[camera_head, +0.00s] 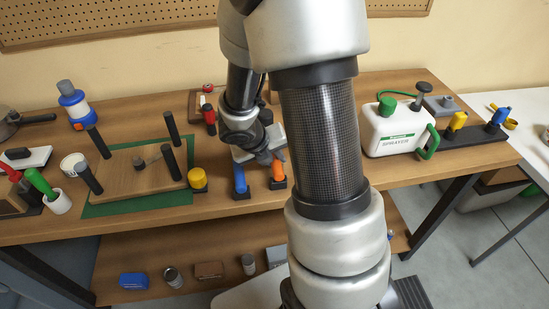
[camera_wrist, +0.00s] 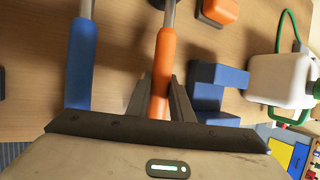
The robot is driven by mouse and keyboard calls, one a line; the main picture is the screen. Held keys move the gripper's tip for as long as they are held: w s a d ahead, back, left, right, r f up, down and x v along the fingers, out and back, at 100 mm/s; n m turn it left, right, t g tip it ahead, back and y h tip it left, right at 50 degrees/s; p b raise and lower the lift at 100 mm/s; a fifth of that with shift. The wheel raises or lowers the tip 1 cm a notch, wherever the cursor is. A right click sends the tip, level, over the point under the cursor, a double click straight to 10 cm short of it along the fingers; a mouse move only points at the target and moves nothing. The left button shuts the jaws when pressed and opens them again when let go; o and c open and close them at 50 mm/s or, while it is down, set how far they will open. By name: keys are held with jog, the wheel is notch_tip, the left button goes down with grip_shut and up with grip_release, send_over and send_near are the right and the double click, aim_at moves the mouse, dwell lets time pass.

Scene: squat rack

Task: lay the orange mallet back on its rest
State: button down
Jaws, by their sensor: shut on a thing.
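The orange mallet shows in the wrist view as an orange handle (camera_wrist: 162,65) with a metal shaft running out of the top edge. My gripper (camera_wrist: 160,98) is shut on the handle, one dark finger on each side. The mallet's head is out of the wrist view. In the head view my gripper (camera_head: 272,158) is low over the bench, partly behind my arm, close to an orange upright piece (camera_head: 278,171). A blue notched block (camera_wrist: 212,88) is just right of the fingers in the wrist view; I cannot tell whether it is the rest.
A blue handle (camera_wrist: 80,62) with a metal shaft is left of the gripper. An orange block on a dark base (camera_wrist: 218,10) lies beyond it. A white sprayer (camera_head: 398,132) stands right, and a wooden board with black posts (camera_head: 140,178) lies left.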

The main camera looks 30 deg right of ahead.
jog(key=shift+f, duration=0.25)
jog(key=c, duration=1.5)
grip_release()
jog(key=p+v, duration=0.4)
jog(key=v, duration=0.1)
jog(key=shift+r, duration=0.25)
jog(key=p+v, duration=0.2)
jog(key=shift+s+a+r, duration=0.15)
jog(key=shift+a, duration=0.1)
